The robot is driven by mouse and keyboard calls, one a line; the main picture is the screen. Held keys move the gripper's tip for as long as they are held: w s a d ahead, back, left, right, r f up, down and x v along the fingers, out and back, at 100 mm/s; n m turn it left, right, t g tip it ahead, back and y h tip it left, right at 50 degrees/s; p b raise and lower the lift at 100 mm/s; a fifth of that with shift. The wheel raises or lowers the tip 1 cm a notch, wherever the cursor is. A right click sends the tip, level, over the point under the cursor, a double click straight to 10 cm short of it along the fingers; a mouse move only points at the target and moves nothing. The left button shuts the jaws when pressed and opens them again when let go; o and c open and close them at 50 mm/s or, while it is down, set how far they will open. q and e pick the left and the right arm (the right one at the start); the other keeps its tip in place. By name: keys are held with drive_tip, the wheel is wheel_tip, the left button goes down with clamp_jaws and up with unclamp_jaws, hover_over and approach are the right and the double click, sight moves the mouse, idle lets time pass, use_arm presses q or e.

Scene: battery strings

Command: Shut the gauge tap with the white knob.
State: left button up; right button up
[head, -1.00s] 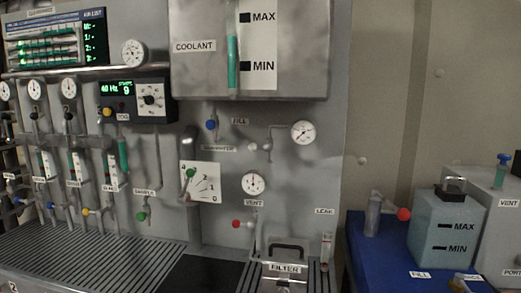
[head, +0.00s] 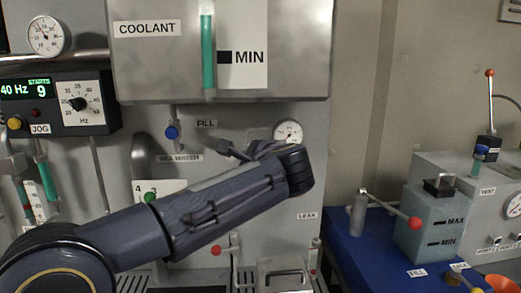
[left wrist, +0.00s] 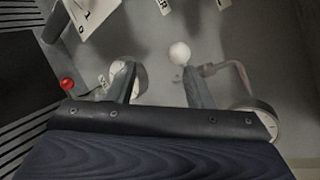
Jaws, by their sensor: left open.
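The white knob (left wrist: 180,53) of the gauge tap shows in the left wrist view, just beyond the tip of the right-hand finger. I cannot tell whether it touches that finger. A pipe (left wrist: 222,70) runs from beside the knob towards a round gauge (left wrist: 258,120). In the head view this gauge (head: 288,130) shows above my left gripper, but the arm and gripper hide the knob. My left gripper (left wrist: 156,72) is open and empty, its fingers apart and pointing at the panel; it also shows in the head view (head: 245,150). My right gripper is not in view.
A red knob (left wrist: 67,84) and the vent gauge, partly behind a finger, are close by in the left wrist view. In the head view, the coolant tank (head: 300,50) juts out above, and a blue knob (head: 172,132) is to the left.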

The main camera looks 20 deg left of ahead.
sight(234, 159)
use_arm(q)
drive_tip(key=shift+w+d+r+m+y, duration=0.15)
drive_tip(key=shift+w+r+y, duration=0.05)
drive_tip(key=shift+w+r, duration=0.25)
drive_tip(key=shift+w+d+r+m+y, duration=0.15)
drive_tip(key=shift+w+r+y, duration=0.05)
drive_tip(key=shift+w+r, duration=0.2)
drive_tip(key=p+x, duration=0.1)
drive_tip(key=x, duration=0.6)
drive_tip(key=c, duration=0.9)
